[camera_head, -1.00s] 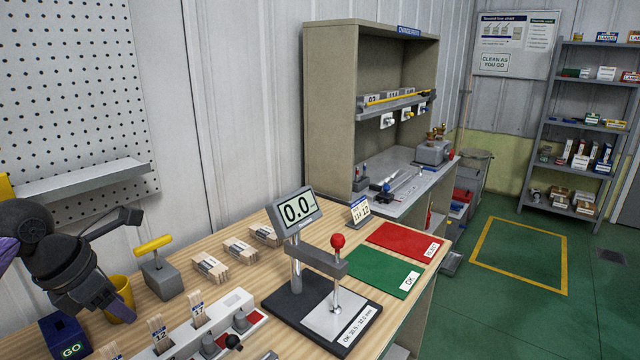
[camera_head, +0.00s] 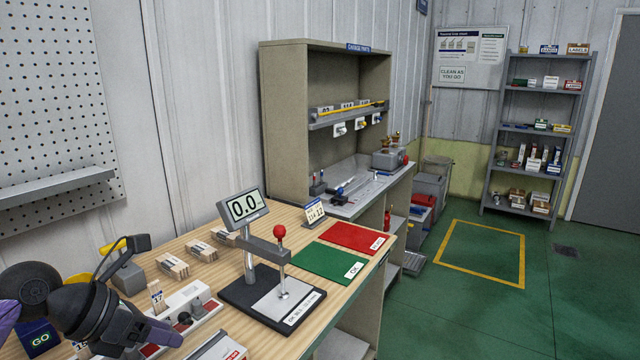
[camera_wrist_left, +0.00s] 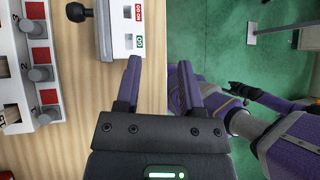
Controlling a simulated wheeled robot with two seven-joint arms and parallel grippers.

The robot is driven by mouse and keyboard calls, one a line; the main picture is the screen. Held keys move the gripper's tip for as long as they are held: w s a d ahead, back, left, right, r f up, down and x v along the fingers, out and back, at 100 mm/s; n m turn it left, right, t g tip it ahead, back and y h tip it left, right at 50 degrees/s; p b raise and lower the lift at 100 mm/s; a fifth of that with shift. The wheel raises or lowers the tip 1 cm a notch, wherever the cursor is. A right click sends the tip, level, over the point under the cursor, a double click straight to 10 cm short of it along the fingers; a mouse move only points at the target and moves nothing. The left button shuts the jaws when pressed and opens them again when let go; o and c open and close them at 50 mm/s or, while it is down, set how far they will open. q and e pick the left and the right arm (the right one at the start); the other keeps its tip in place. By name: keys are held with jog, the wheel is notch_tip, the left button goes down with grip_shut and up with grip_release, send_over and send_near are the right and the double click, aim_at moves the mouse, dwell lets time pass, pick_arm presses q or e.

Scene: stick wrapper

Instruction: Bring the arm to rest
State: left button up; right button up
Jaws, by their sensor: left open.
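My left gripper (camera_head: 158,292) is at the lower left of the head view, above the near left part of the wooden bench. It is dark, with a purple arm part behind it. In the left wrist view its two purple fingers (camera_wrist_left: 158,72) stand apart, with nothing between them. They point along the bench edge, one finger over the wood and one over the green floor.
A gauge stand (camera_head: 262,262) with a 0.0 display, a red mat (camera_head: 352,237), a green mat (camera_head: 322,264) and stick bundles (camera_head: 173,266) are on the bench. Floor is clear at right.

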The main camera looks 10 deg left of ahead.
pick_arm(q)
jog(key=w+d+r+n+t+h, duration=0.1)
jog(key=d+r+n+t+h, duration=0.2)
jog(key=d+n+t+h, duration=0.75)
jog(key=s+a+f+n+g+y, duration=0.2)
jog(key=s+f+n+y, duration=0.2)
jog(key=f+n+y, duration=0.5)
jog(key=s+a+f+n+g+y, duration=0.25)
jog(key=f+n+y, duration=0.25)
jog(key=n+y, duration=0.8)
jog(key=s+d+f+n+g+h, duration=0.3)
jog(key=s+f+n+g, duration=0.15)
jog(key=s, duration=0.35)
jog(key=s+d+f+n+g+h, duration=0.25)
jog(key=s+f+g, duration=0.25)
jog(key=s, duration=0.3)
jog(key=s+a+f, duration=0.1)
jog(key=s+f, duration=0.1)
jog(key=f, duration=0.7)
jog(key=s+f, duration=0.2)
jog(key=f, duration=0.6)
jog(key=s+a+f+g, duration=0.1)
jog(key=s+a+f, duration=0.1)
jog(key=s+f, duration=0.7)
jog(key=s, duration=0.3)
jog(key=shift+a+f+g+y, duration=0.3)
jog(key=shift+a+g+y, duration=0.05)
jog(key=shift+a+y, duration=0.05)
